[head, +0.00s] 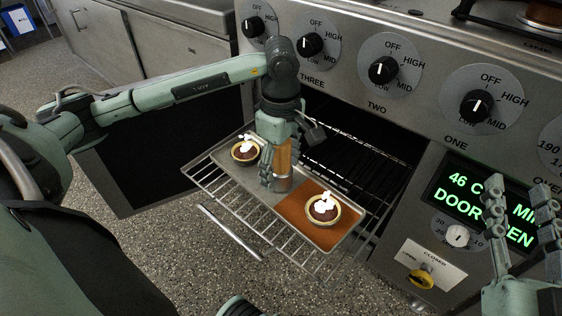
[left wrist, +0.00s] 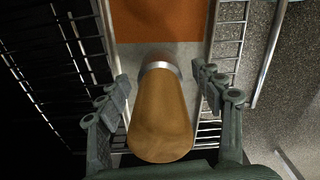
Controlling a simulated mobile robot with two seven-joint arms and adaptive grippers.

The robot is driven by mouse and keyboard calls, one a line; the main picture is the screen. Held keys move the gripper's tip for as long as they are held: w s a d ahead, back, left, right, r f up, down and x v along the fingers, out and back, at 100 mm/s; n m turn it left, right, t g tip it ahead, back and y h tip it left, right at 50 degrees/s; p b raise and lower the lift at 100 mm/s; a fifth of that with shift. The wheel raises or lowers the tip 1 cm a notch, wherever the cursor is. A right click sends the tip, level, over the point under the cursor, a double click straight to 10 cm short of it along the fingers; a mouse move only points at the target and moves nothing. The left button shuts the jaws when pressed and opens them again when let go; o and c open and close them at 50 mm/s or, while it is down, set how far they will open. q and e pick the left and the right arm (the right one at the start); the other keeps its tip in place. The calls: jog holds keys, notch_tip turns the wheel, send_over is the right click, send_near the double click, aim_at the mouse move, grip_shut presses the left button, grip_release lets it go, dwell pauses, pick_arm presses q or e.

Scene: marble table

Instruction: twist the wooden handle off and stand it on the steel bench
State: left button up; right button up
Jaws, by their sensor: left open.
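The wooden handle (head: 285,152) has a steel collar and rises from the baking tray (head: 250,179). My left gripper (head: 279,165) is around it from above. In the left wrist view the handle (left wrist: 160,122) stands between the open fingers, with a visible gap on each side. Whether its collar is attached to the tray is hidden. A steel worktop (head: 200,11), possibly the bench, shows at the upper left. My right gripper (head: 522,200) is at the lower right, fingers apart and empty, in front of the oven panel.
The tray rests on a pulled-out oven rack (head: 218,192). Two cream-topped tarts (head: 243,150) (head: 322,209) sit on it, the nearer on a brown-orange sheet (head: 290,211). Stove knobs (head: 383,70) line the front above. The oven door (head: 150,160) hangs open at left.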

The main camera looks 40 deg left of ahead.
pick_arm(q)
jog(key=c, duration=1.2)
jog(key=n, duration=0.4)
jog(key=shift+r+p, duration=1.75)
jog(key=shift+r, duration=1.3)
jog(key=shift+r, duration=0.1)
jog(key=shift+r+p, duration=0.8)
jog(key=shift+r, duration=0.6)
